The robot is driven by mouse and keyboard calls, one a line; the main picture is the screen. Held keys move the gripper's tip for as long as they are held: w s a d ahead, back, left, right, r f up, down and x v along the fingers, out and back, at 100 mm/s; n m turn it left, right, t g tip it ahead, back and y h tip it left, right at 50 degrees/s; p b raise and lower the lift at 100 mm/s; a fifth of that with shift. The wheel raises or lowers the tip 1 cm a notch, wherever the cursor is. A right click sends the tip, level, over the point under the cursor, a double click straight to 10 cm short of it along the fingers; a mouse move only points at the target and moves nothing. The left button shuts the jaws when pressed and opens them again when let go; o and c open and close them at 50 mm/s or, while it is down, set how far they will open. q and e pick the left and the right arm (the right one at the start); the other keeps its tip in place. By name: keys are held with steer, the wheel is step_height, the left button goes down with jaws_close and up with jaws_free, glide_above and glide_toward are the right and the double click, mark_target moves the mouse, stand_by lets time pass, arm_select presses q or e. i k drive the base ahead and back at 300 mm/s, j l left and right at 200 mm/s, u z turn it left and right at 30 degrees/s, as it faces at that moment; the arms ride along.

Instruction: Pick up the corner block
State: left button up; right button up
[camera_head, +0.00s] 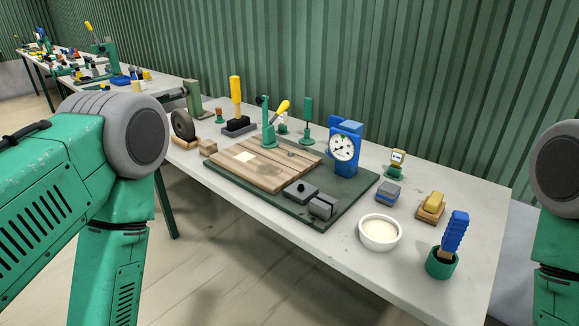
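I cannot tell for sure which piece is the corner block. A dark grey notched block (323,208) sits at the front corner of the dark green mat (269,209). A flat dark grey piece with a knob (300,192) lies beside it. A small brown wooden block (207,147) stands at the mat's left corner. Nothing holds any of these. My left arm fills the left side and my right arm shows at the right edge. Both grippers are out of view.
A wooden board (262,167) lies on the mat. Upright tools line the back, near the green wall.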

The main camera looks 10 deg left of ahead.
mark_target(207, 147)
steer(key=i+j+z, duration=0.25)
steer(key=j, duration=0.4)
steer(key=i+j+z, duration=0.1)
steer(key=i+j, duration=0.15)
steer(key=j, duration=0.1)
